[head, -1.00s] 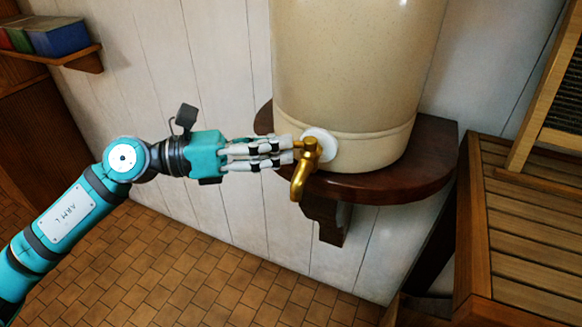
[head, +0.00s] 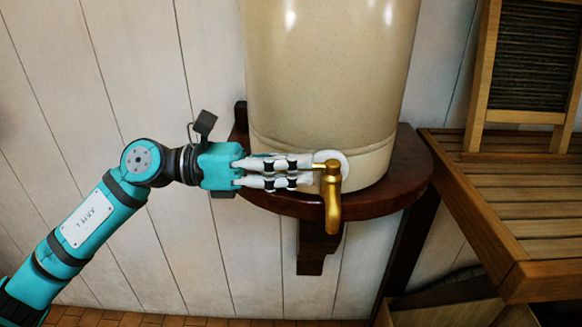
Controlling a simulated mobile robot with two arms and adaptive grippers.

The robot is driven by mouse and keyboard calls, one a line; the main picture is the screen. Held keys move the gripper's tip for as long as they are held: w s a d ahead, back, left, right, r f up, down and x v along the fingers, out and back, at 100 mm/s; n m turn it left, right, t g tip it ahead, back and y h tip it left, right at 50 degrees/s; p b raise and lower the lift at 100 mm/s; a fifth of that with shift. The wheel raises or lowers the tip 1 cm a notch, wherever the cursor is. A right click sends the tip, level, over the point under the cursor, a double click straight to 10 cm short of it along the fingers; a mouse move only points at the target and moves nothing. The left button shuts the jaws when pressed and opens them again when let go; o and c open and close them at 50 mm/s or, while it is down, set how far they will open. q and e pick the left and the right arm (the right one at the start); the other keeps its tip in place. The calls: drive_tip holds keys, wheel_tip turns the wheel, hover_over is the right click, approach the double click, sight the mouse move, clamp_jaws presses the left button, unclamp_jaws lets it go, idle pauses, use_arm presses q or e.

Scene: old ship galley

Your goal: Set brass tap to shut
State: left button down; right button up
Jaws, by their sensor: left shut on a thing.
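The brass tap (head: 332,196) sticks out from a pale round collar (head: 329,157) low on the front of a cream stoneware crock (head: 330,75). Its spout points down. Its lever points left, toward my left gripper (head: 312,171). My left gripper comes in level from the left, with its fingers shut on the lever; the fingers hide most of the lever. My right gripper is not in the picture.
The crock stands on a dark rounded wooden shelf (head: 400,190) with a bracket (head: 317,247) below. A slatted wooden bench (head: 520,187) with a washboard (head: 525,60) stands at the right. White plank wall lies behind.

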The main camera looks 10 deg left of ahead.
use_arm(q)
drive_tip(key=shift+f, duration=0.1)
drive_tip(key=c, duration=1.4)
unclamp_jaws()
drive_tip(key=shift+d, duration=0.15)
drive_tip(key=shift+s+a, duration=0.1)
drive_tip(key=shift+a, duration=0.4)
drive_tip(key=a, duration=0.3)
drive_tip(key=s+a, duration=0.1)
drive_tip(key=a, duration=0.7)
drive_tip(key=shift+s+a, duration=0.2)
